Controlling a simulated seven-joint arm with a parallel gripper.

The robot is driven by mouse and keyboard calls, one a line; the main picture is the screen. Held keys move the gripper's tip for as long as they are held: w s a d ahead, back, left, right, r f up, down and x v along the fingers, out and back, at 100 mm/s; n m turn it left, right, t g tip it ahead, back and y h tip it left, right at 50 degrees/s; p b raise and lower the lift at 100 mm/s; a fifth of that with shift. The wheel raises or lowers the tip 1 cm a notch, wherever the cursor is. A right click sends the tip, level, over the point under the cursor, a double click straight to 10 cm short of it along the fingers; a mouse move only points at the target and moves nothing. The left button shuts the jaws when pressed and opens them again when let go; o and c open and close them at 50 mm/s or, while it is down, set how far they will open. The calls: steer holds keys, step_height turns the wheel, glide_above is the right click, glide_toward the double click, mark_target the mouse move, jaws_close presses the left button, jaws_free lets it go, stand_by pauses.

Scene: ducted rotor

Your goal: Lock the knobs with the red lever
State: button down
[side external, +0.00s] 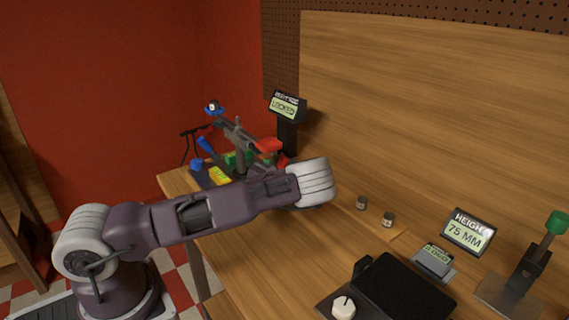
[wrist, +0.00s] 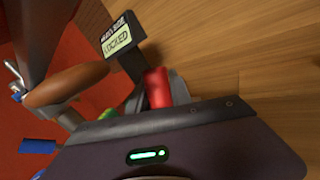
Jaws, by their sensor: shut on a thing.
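The red lever (wrist: 157,88) shows as a short red cylinder just beyond my gripper body (wrist: 150,130) in the wrist view. My gripper is shut on it, though the fingertips and contact are mostly hidden. In the side view my gripper (side external: 272,172) is at the device at the back of the bench, and a bit of red shows behind it. A display (side external: 285,106) on a dark post there reads LOCKED; it also shows in the wrist view (wrist: 117,38). The knobs cannot be made out clearly.
Two small jars (side external: 387,219) stand to the right. Bench between is clear.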

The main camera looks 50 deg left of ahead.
steer(key=shift+s, duration=0.1)
steer(key=s+n+t+y, duration=0.1)
steer(key=s+r+n+t+y, duration=0.1)
steer(key=t, duration=0.1)
steer(key=shift+s+r+n+y, duration=0.1)
steer(key=shift+r+n+y, duration=0.2)
steer(key=shift+n, duration=0.1)
steer(key=c, duration=1.2)
jaws_free()
steer(key=shift+o, duration=0.2)
